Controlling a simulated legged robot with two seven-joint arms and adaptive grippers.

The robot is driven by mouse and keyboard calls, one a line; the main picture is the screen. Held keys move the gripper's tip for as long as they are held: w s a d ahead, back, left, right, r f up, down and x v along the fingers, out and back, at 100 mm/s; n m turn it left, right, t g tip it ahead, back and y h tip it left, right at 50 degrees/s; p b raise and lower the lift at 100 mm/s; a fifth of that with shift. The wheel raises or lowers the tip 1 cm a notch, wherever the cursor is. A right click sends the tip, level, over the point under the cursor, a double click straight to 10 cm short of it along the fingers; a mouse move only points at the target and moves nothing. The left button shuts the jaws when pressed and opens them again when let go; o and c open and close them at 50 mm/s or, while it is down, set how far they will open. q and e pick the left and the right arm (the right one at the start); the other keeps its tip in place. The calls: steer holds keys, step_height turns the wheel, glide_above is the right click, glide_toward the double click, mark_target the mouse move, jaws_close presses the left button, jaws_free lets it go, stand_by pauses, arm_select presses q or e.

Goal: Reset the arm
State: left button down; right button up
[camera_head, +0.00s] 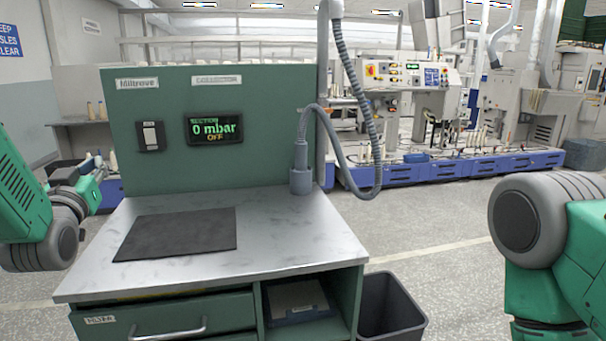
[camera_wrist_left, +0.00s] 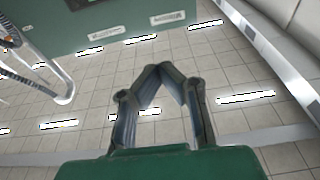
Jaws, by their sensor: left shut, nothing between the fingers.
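My left gripper (camera_wrist_left: 158,70) shows in the left wrist view with its two dark fingers meeting at the tips, shut and empty. Beyond them are ceiling tiles and lights, so it points upward. In the head view the left gripper (camera_head: 97,160) is small and raised at the left edge, beside the green panel and clear of the workbench. My right arm (camera_head: 545,225) comes in at the right edge; its gripper is outside the view.
The workbench (camera_head: 300,240) has a dark mat (camera_head: 180,233) on its grey top. A green back panel (camera_head: 165,85) carries a display (camera_head: 214,128) reading 0 mbar, OFF. A grey hose (camera_head: 352,85) hangs at its right. A dark bin (camera_head: 390,305) stands right of the bench.

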arm_select(q)
steer(key=s+d+f+m+g+h, duration=0.1)
steer(key=s+d+f+g, duration=0.2)
steer(key=f, duration=0.7)
steer(key=s+d+f+g+h, duration=0.1)
steer(key=s+f+g, duration=0.25)
steer(key=f, duration=0.65)
steer(key=s+d+f+m+g+h, duration=0.1)
steer(key=s+d+f+g, duration=0.2)
steer(key=f, duration=0.7)
steer(key=s+d+f+g, duration=0.2)
steer(key=s+f, duration=0.3)
steer(key=s, duration=0.5)
steer(key=s+d+f+g+h, duration=0.1)
steer(key=s+f+g, duration=0.3)
steer(key=s, duration=0.7)
steer(key=s+d+f+m+g, duration=0.1)
steer(key=s+d+f+g, duration=0.1)
steer(key=s+f, duration=0.5)
steer(key=s+g, duration=0.1)
steer(key=s, duration=0.3)
steer(key=shift+d+f+g+h, duration=0.25)
steer(key=shift+d+g+h, duration=0.05)
steer(key=shift+d+g, duration=0.05)
arm_select(e)
steer(key=shift+d, duration=0.1)
arm_select(q)
steer(key=shift+d, duration=0.1)
arm_select(e)
steer(key=shift+d, duration=0.1)
